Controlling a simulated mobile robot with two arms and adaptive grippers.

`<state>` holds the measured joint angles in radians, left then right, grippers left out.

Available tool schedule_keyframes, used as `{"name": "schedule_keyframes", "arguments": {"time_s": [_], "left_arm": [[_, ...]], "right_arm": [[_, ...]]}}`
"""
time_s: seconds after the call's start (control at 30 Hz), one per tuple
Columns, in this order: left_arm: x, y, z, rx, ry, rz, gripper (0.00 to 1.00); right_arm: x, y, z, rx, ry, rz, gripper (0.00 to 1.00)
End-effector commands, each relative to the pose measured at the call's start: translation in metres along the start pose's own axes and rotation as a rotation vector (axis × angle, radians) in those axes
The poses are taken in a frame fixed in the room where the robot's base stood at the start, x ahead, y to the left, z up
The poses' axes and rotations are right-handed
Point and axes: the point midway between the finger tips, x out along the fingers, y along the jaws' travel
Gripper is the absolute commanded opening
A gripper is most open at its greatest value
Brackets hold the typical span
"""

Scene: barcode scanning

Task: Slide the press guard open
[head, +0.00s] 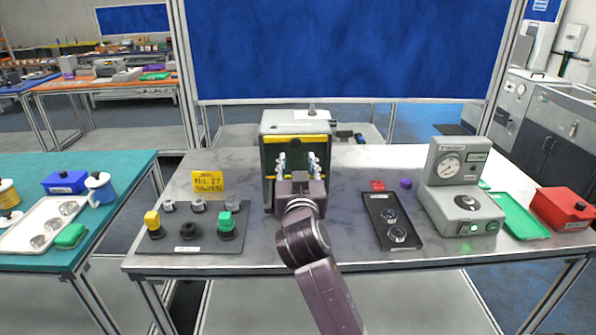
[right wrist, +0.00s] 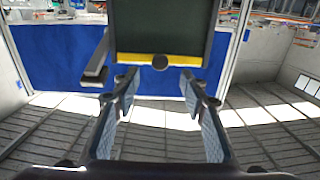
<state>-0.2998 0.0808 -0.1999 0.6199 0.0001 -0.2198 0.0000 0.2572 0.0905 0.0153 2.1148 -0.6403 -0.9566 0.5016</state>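The press (head: 296,117) is a grey machine at the back middle of the table. Its guard (head: 297,152) is a dark panel with a yellow strip along its top edge in the head view. In the right wrist view the guard (right wrist: 165,25) shows with a yellow strip and a round dark knob (right wrist: 160,62). My right gripper (head: 298,163) is in front of the guard and hides its lower middle. Its fingers are spread, with the knob between and just beyond the fingertips (right wrist: 159,78); no contact is visible. My left gripper is not in view.
A button panel (head: 185,244) stands left of the press, with a yellow sign (head: 208,182) behind it. A dark tray (head: 381,207) with two round pieces and a grey gauge device (head: 444,170) stand to the right. Bare table lies between the press and the tray.

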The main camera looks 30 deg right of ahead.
Motion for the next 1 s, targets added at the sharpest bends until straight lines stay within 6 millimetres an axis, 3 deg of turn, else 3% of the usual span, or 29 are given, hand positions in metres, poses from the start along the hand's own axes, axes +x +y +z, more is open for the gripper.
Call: {"name": "schedule_keyframes", "arguments": {"time_s": [0.1, 0.3, 0.87, 1.0], "left_arm": [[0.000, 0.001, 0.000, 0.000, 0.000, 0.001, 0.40], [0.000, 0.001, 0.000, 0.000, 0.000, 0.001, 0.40], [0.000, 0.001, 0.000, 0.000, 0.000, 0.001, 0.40], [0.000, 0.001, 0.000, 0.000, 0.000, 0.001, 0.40]], "right_arm": [[-0.023, 0.000, 0.001, 0.002, -0.001, -0.001, 0.40], [-0.042, 0.000, 0.001, 0.000, -0.001, 0.000, 0.40], [-0.044, 0.000, 0.000, -0.001, 0.001, 0.000, 0.40], [-0.049, -0.001, 0.018, -0.017, -0.042, -0.013, 0.40]]}}
